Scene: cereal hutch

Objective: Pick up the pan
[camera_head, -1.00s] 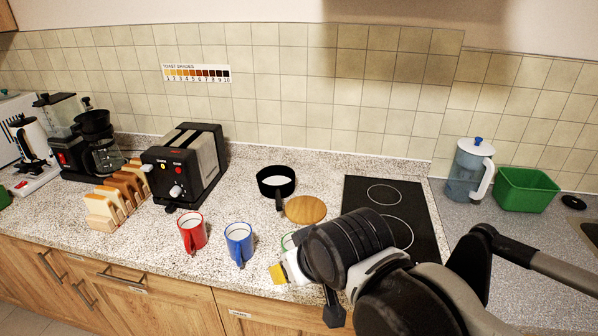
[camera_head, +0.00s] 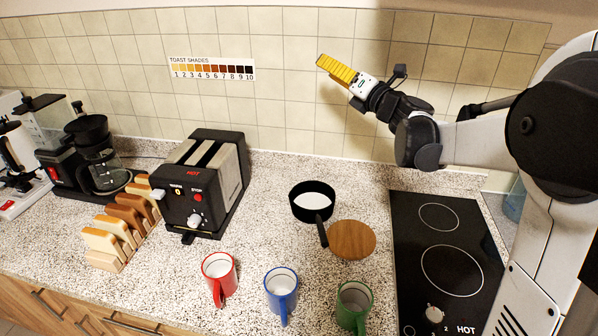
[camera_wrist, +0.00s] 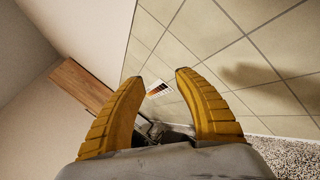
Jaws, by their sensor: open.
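A small black pan (camera_head: 312,201) with white contents stands on the speckled counter in the head view. Its dark handle points toward the front, its end by the edge of a round wooden board (camera_head: 352,240). My gripper (camera_head: 320,62) is raised high above and behind the pan, in front of the tiled wall, pointing up and left. In the wrist view my gripper's two yellow fingers (camera_wrist: 160,78) are spread apart with nothing between them. The pan cannot be made out in the wrist view.
A black toaster (camera_head: 205,185) and a toast rack (camera_head: 118,232) stand left of the pan. Red (camera_head: 219,277), blue (camera_head: 281,292) and green (camera_head: 354,305) mugs stand in front. A black hob (camera_head: 440,262) lies to the right. The toast chart (camera_head: 212,70) hangs on the wall.

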